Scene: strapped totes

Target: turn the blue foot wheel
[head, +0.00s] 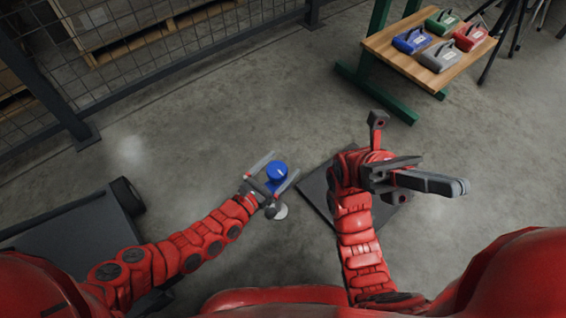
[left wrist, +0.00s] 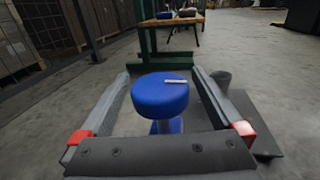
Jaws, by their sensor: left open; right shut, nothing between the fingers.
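The blue foot wheel (head: 277,171) is a round blue knob with a small white mark on top. In the left wrist view the blue foot wheel (left wrist: 160,95) stands on a narrower stem, between my left gripper's two fingers. My left gripper (head: 280,170) is open, with one finger on each side of the wheel; gaps show between fingers and wheel. The left gripper (left wrist: 160,90) hides the lower part of the stem. My right gripper (head: 462,187) is shut and empty, to the right of the wheel, above a dark plate.
A dark flat plate (head: 312,188) lies on the floor under my right arm. A wooden-topped table (head: 452,76) with green legs holds several coloured totes. A mesh fence (head: 130,62) runs along the back left. A dark wheeled platform (head: 75,240) is at left.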

